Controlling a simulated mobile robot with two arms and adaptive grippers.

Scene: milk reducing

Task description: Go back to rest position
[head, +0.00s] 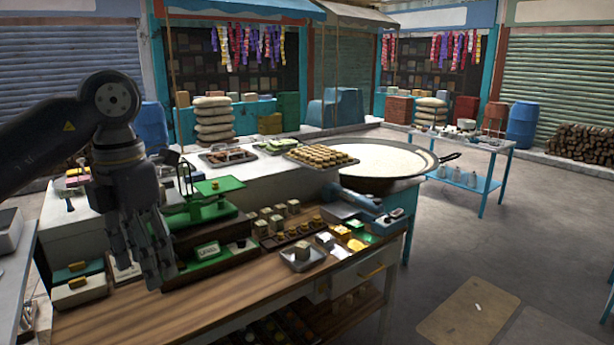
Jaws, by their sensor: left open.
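My left gripper (150,270) hangs at the left of the head view with its fingers pointing down. It is open and I see nothing between its fingers. It is in front of the left part of the wooden counter (225,295) and partly hides the things behind it. My left arm comes in from the left edge. My right gripper does not show. A large wide pan (385,160) with white milk stands at the far right end of the counter.
A green balance scale (203,207) stands just right of my left gripper. A tray of sweets (320,156) lies near the pan. Small boxes (80,285) sit left of the gripper. A blue-legged table (465,165) stands farther back. The floor at the right is mostly clear.

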